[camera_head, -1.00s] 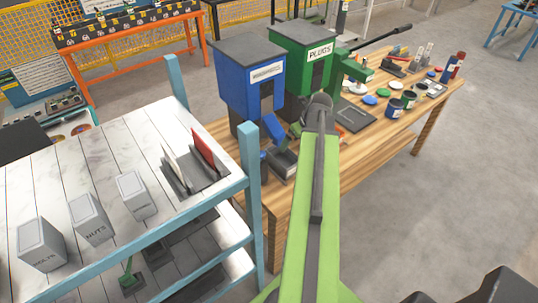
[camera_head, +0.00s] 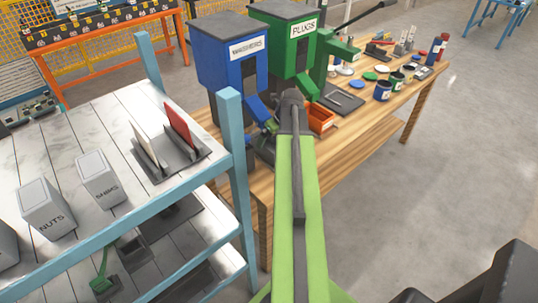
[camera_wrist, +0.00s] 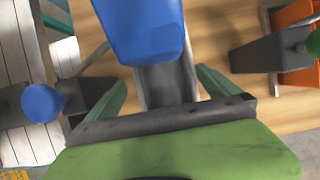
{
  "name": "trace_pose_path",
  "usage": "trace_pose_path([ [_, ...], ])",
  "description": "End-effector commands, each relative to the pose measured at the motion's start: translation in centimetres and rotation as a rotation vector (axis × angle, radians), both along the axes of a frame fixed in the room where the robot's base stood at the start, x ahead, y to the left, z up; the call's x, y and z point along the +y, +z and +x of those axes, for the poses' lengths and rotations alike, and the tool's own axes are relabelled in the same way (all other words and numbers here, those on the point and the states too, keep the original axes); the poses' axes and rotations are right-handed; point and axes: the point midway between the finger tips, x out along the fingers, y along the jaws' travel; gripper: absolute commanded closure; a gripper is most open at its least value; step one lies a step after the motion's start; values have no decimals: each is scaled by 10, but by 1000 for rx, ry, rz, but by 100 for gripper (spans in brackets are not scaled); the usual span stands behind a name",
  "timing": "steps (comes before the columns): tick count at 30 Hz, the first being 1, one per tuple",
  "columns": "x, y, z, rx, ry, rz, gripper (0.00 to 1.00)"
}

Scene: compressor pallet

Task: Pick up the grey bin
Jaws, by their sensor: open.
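The grey bin (camera_wrist: 165,85) is on the wooden table under the chute of the blue washers dispenser (camera_head: 232,55). In the wrist view the blue chute (camera_wrist: 145,30) covers the bin's upper part. My gripper (camera_wrist: 162,80) is open, with one green finger on each side of the bin. I cannot tell whether the fingers touch its walls. In the head view my green arm hides most of the gripper, and only part of the grey bin (camera_head: 262,150) shows beside it.
The green plugs dispenser (camera_head: 285,35) stands close on the right. An orange bin (camera_head: 322,117) sits on the table (camera_head: 345,160). Jars and small parts are farther along. A white-topped shelf (camera_head: 85,130) with blue posts and labelled grey bins stands at left.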

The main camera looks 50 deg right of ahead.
Motion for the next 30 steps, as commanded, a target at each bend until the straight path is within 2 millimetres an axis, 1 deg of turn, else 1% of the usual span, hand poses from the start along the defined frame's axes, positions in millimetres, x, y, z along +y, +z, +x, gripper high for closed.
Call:
trace_pose_path([
  [2,0,-1,1,0,0,0,0],
  [4,-1,-9,2,0,1,0,0],
  [9,-6,-39,10,0,1,0,0],
  [12,-6,-50,16,-1,2,-1,0],
  [19,-5,-47,17,-1,2,-1,0],
  [20,-5,-47,17,-1,2,-1,3],
  [30,-5,-47,17,-1,2,-1,47],
])
